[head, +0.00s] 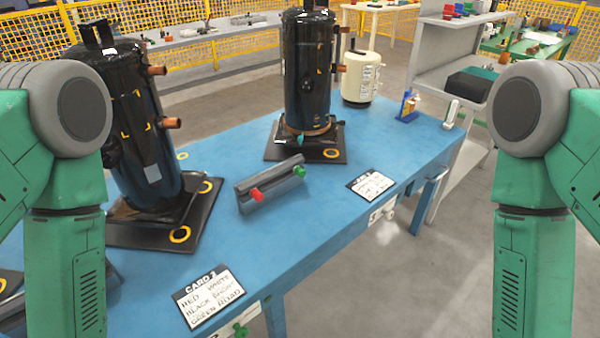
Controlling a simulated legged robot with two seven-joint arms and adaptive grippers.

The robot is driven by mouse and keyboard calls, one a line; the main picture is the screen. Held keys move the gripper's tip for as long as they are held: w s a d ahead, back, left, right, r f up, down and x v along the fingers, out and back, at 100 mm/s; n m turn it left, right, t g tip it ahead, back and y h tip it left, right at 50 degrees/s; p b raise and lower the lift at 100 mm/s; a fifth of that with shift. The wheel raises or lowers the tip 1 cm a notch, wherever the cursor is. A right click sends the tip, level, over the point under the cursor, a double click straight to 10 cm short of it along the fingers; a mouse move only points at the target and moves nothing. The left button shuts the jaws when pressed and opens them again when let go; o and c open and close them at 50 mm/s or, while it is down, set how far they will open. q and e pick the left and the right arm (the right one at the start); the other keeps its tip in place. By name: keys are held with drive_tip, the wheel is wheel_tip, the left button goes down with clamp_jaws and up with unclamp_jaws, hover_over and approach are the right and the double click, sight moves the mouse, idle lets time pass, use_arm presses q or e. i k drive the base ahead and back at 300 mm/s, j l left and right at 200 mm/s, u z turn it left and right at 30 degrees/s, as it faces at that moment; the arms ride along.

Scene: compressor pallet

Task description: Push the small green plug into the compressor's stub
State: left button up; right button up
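A small green plug (299,172) sits at the right end of a dark grey holder block (270,183) on the blue table. A red plug (256,194) sits at its left end. A black compressor (145,130) stands at the left, with copper stubs (172,123) pointing right. A second black compressor (307,75) stands farther back, with copper stubs (341,68) on its right side. The frame does not tell which stub is meant. My two arms hang at the left and right edges; both grippers are out of frame.
Card 2 (208,296) lies near the table's front edge, and another card (371,185) lies farther right. A cream tank (361,78) and a small blue item (408,108) stand at the back. The blue table (330,215) is clear around the holder block.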

sight(298, 170)
drive_tip(key=i+l+u, duration=0.25)
drive_tip(key=l+u, duration=0.2)
drive_tip(key=l, duration=1.45)
drive_tip(key=l+u, duration=0.45)
drive_tip(key=l, duration=1.4)
drive_tip(key=i+j, duration=0.1)
drive_tip(key=i, duration=0.3)
